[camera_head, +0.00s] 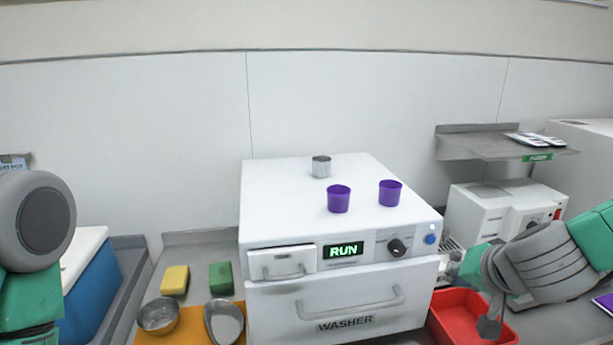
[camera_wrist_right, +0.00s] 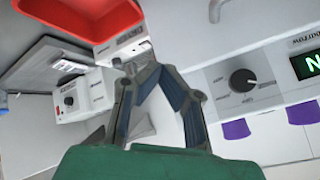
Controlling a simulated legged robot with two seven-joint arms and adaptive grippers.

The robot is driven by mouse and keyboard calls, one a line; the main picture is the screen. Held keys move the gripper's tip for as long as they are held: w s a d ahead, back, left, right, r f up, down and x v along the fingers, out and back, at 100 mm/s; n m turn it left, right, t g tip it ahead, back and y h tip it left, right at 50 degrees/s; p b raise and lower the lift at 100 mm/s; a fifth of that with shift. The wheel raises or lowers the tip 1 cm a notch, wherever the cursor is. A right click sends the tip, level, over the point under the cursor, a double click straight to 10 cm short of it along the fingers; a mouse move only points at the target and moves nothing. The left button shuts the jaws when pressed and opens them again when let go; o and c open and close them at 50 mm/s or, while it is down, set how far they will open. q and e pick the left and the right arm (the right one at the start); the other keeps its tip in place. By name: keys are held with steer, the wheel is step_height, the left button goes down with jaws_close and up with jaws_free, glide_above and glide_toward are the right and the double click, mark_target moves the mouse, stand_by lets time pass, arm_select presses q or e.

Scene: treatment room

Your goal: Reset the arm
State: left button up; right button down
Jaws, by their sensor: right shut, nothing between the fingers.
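My right arm comes in from the right in the head view. Its gripper (camera_head: 447,267) is beside the right front of the white washer (camera_head: 340,290), above the red bin (camera_head: 470,318). In the right wrist view the gripper (camera_wrist_right: 150,72) has its fingertips together with nothing between them. The washer's drawer and front door look closed, and its display (camera_head: 343,250) reads RUN. The control knob (camera_wrist_right: 242,80) shows to the right of the fingers in the wrist view. My left arm shows at the left edge of the head view; its gripper is out of view.
Two purple cups (camera_head: 339,199) (camera_head: 390,193) and a metal cup (camera_head: 321,167) stand on the washer. Sponges (camera_head: 175,280) (camera_head: 221,277), a metal bowl (camera_head: 159,316) and a scoop (camera_head: 224,322) are left of it. A white device (camera_head: 490,215) stands under a shelf (camera_head: 480,148) at right.

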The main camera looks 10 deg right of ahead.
steer(key=s+a+f+n+g+b, duration=0.1)
steer(key=s+f+n+g+b, duration=0.3)
steer(key=f, duration=0.8)
steer(key=s+a+f+t+b, duration=0.1)
steer(key=s+a+f+b, duration=0.3)
steer(key=f, duration=0.8)
steer(key=s+d+f+n+g+b, duration=0.1)
steer(key=s+f+n+g+b, duration=0.3)
steer(key=s+f, duration=1.3)
steer(key=shift+s+d+f+g+b, duration=0.15)
steer(key=shift+s+f+g+b, duration=0.3)
steer(key=shift+s+b, duration=0.6)
steer(key=shift+s+r, duration=0.1)
steer(key=shift+s, duration=0.1)
